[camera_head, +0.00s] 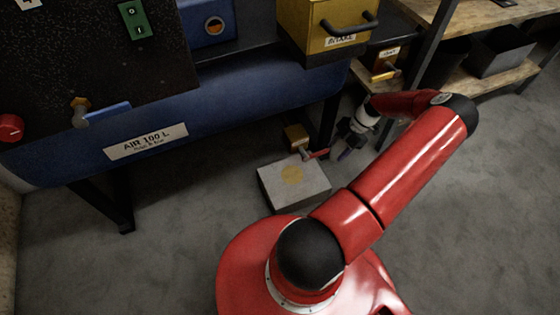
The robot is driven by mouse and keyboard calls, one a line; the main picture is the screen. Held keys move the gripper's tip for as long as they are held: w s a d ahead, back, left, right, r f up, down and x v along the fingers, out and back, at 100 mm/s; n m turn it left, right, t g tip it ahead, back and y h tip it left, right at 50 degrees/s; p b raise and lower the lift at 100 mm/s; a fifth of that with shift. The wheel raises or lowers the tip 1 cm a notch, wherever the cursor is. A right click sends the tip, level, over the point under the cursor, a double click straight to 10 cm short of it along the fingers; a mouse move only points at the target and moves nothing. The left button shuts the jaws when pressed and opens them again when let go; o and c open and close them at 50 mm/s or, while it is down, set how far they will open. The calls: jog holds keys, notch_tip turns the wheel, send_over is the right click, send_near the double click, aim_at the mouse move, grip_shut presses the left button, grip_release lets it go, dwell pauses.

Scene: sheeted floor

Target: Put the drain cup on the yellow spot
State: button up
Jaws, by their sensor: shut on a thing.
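The yellow spot (292,174) is a round mark on top of a low grey block (312,190) on the floor. The spot is bare. My gripper (346,147) is right of and slightly beyond the block, pointing down and left, at the end of my red arm. It is shut on a small, dark thing, taken to be the drain cup; its shape is hard to make out against the jaws and the dark floor. No other cup shows.
A brass valve (296,136) with a red lever (317,154) sits at the block's far edge, close to my gripper. A blue air tank (215,110) on dark legs stands behind. Wooden shelves (486,84) stand right. Floor is clear left of the block.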

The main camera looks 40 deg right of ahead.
jog(key=shift+w+a, duration=0.2)
jog(key=w+a, duration=0.1)
jog(key=a, duration=0.3)
jog(key=w+a, duration=0.1)
jog(key=a, duration=0.4)
jog(key=w+a, duration=0.1)
jog(key=a, duration=0.3)
jog(key=shift+w+a+b, duration=0.1)
jog(key=shift+a+b, duration=0.15)
jog(key=shift+b, duration=0.15)
jog(key=a, duration=0.3)
jog(key=shift+w+a, duration=0.35)
jog(key=shift+w, duration=0.05)
jog(key=shift+f+b, duration=0.45)
jog(key=shift+f, duration=0.3)
jog(key=shift+d, duration=0.1)
jog(key=shift+f, duration=0.15)
jog(key=o, duration=1)
jog(key=shift+c, duration=0.2)
